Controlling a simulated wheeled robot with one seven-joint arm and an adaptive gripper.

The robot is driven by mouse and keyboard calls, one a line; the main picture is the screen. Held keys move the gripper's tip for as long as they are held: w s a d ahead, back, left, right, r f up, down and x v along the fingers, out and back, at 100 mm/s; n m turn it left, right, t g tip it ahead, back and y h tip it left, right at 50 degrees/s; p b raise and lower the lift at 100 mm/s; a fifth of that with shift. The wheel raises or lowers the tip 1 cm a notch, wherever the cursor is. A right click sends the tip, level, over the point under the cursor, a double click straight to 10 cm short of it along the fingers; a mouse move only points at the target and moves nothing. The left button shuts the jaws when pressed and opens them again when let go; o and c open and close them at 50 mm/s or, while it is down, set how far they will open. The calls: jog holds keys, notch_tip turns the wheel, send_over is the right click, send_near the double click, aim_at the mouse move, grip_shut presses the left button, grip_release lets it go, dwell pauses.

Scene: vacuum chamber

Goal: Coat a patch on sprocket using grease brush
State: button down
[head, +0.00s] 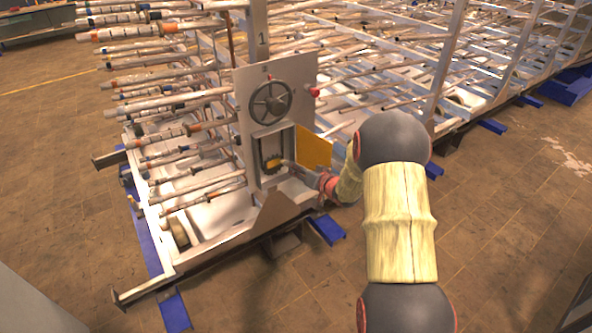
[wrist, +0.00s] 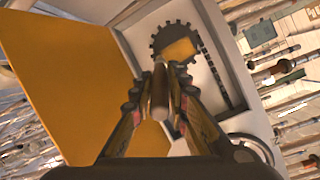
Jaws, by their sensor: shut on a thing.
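The sprocket (wrist: 158,42) is a dark toothed wheel inside an open white box in the wrist view. My gripper (wrist: 161,76) is shut on the grease brush (wrist: 160,97), whose brown handle shows between the fingers and points toward the sprocket. A yellow area (wrist: 181,50) covers part of the sprocket's face; I cannot tell whether it is the brush head or a coated patch. In the head view my gripper (head: 308,174) is at the box opening, and the fingertips are too small to make out.
An open yellow door (head: 313,148) stands right of the box, and close on the left in the wrist view (wrist: 60,75). A handwheel (head: 270,100) and a red knob (head: 314,92) are above. Racks of rods (head: 160,85) surround the panel. The floor (head: 500,240) at right is clear.

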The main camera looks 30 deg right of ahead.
jog(key=s+p, duration=0.1)
jog(key=s, duration=0.5)
dwell(0.4)
jog(key=shift+s+d, duration=0.15)
jog(key=s+p, duration=0.1)
jog(key=s, duration=0.1)
jog(key=shift+s, duration=0.4)
dwell(0.6)
